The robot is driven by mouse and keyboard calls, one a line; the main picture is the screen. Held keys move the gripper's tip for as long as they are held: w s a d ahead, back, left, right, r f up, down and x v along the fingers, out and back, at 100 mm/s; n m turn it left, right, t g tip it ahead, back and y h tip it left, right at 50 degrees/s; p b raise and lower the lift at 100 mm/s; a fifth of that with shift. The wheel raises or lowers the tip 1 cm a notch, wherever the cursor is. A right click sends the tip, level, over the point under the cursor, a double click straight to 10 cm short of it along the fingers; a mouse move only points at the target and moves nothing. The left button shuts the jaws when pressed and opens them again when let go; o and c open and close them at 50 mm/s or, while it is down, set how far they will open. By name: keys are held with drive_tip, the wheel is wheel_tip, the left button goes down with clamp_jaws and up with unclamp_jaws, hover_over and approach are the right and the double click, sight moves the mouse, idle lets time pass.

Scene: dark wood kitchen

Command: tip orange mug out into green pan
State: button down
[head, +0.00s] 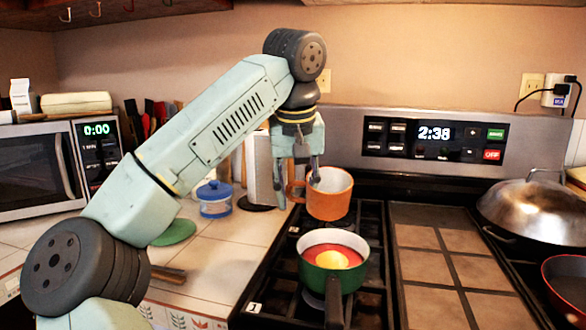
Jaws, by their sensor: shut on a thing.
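The orange mug (331,200) has a pale inside and a handle on its left. It is held behind and a little above the green pan, nearly upright, its rim slightly tilted. My gripper (299,182) points down and is shut on the mug's left side, near the handle; the exact contact is partly hidden. The green pan (309,275) sits on the left front burner with its handle toward me. It has a red inside and a yellow thing in it. The mug's contents cannot be seen.
A covered wok (535,212) and a red pan (565,285) are on the right of the stove. A flat griddle (415,237) lies mid-stove. A blue-lidded jar (215,199), a green disc (174,232) and a microwave (40,170) are left. The control panel (435,140) stands behind.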

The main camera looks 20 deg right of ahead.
drive_tip(key=shift+s+r+g+y+p, duration=0.15)
drive_tip(key=shift+r+g+y+p, duration=0.55)
drive_tip(key=shift+p, duration=3.45)
drive_tip(key=shift+g+p, duration=0.7)
drive_tip(key=shift+p, duration=0.05)
drive_tip(key=shift+f, duration=0.2)
